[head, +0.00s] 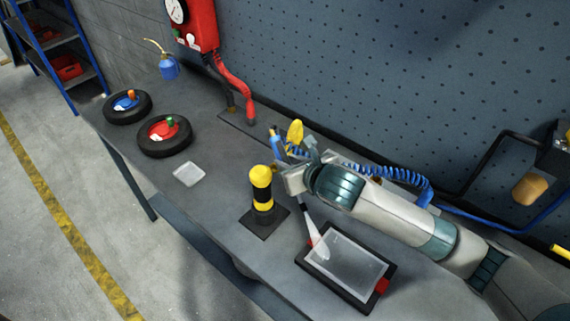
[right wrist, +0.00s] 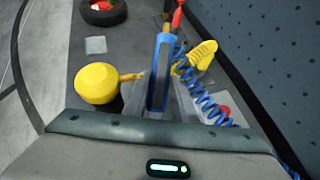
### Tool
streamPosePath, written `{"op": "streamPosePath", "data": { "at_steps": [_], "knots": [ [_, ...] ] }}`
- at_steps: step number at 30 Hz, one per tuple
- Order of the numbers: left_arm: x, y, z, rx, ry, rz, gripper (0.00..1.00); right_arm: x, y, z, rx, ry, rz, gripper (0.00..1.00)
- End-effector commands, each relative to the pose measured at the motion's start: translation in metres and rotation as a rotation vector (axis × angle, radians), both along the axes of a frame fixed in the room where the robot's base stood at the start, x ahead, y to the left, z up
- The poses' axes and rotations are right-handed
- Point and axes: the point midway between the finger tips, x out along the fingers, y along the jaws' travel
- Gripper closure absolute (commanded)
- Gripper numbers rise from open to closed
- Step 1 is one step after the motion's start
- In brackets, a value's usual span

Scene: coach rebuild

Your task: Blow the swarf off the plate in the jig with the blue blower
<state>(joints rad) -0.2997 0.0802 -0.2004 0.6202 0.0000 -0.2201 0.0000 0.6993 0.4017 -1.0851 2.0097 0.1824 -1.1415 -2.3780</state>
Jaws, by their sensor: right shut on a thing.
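My right gripper (head: 287,172) reaches in from the right above the bench and is shut on the blue blower (head: 276,144). In the right wrist view the blower's blue body (right wrist: 160,75) stands between the fingers. A pale, widening streak like an air jet (head: 311,228) runs down from under the gripper to the plate. The grey plate (head: 347,264) lies in the black-framed jig (head: 330,284), which has red pieces at two sides. The gripper is above and behind the jig, apart from it. I cannot make out separate swarf on the plate. My left gripper is not in view.
A yellow-and-black post (head: 262,190) stands close left of the gripper. A coiled blue hose (head: 395,174) runs behind my arm. A yellow object (head: 295,132) is just behind the gripper. A clear square dish (head: 189,174) and two black rings (head: 164,148) lie farther left.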

Motion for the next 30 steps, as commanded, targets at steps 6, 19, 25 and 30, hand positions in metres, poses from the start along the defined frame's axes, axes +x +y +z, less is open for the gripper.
{"op": "streamPosePath", "data": {
  "at_steps": [6, 19, 25, 30],
  "knots": [
    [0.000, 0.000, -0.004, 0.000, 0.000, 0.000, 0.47, 0.004, -0.006, 0.001, 0.002, -0.003, 0.000, 1.00],
    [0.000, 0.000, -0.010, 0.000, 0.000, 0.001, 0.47, 0.012, -0.018, 0.001, 0.002, -0.002, -0.001, 1.00],
    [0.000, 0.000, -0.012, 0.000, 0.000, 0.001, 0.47, 0.015, -0.024, 0.000, 0.001, -0.003, 0.001, 1.00],
    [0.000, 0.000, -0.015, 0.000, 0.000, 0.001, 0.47, 0.018, -0.029, 0.000, 0.002, -0.003, 0.000, 1.00]
  ]
}}
